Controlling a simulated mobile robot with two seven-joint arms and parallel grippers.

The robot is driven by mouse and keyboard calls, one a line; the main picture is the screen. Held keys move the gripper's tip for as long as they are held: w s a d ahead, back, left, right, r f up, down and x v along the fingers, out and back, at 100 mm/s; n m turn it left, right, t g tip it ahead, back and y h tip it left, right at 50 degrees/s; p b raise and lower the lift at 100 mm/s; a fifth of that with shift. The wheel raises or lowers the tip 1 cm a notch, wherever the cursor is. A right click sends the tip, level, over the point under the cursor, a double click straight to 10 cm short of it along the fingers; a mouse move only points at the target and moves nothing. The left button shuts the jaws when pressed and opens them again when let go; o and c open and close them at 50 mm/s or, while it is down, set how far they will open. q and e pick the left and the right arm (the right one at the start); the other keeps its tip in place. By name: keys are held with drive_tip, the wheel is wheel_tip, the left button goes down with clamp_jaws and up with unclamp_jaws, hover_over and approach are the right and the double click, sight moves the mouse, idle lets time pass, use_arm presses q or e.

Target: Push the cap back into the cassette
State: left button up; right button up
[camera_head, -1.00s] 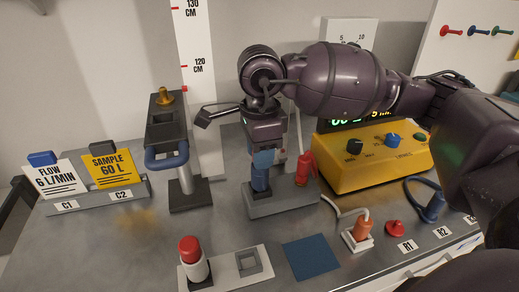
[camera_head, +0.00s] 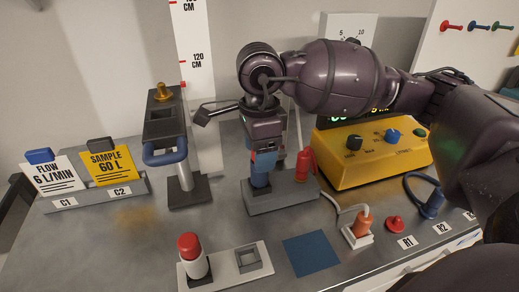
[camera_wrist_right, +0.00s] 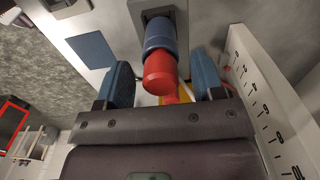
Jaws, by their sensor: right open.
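The cassette is a blue cylinder (camera_wrist_right: 160,35) standing in a grey holder, with a red cap (camera_wrist_right: 158,73) at its upper end. The lower part of the cassette also shows in the head view (camera_head: 260,177). My right gripper (camera_head: 263,158) is above the holder, pointing down. In the right wrist view its blue fingers (camera_wrist_right: 163,85) are apart, on either side of the red cap, with gaps to it. Whether the cap is fully seated cannot be told. My left gripper is not in view.
A yellow pump box (camera_head: 350,172) stands at the right behind. A red connector (camera_head: 305,165) is close beside the holder. The measuring stand (camera_head: 160,130) is to the left.

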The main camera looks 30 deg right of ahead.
wheel_tip(320, 180, up, 4)
drive_tip(key=shift+r, duration=0.1)
wheel_tip(320, 180, up, 5)
drive_tip(key=shift+r+p, duration=0.15)
drive_tip(key=shift+p, duration=0.35)
drive_tip(key=shift+r, duration=0.5)
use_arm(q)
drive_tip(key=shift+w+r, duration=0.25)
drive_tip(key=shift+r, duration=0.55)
use_arm(e)
drive_tip(key=shift+r, duration=0.1)
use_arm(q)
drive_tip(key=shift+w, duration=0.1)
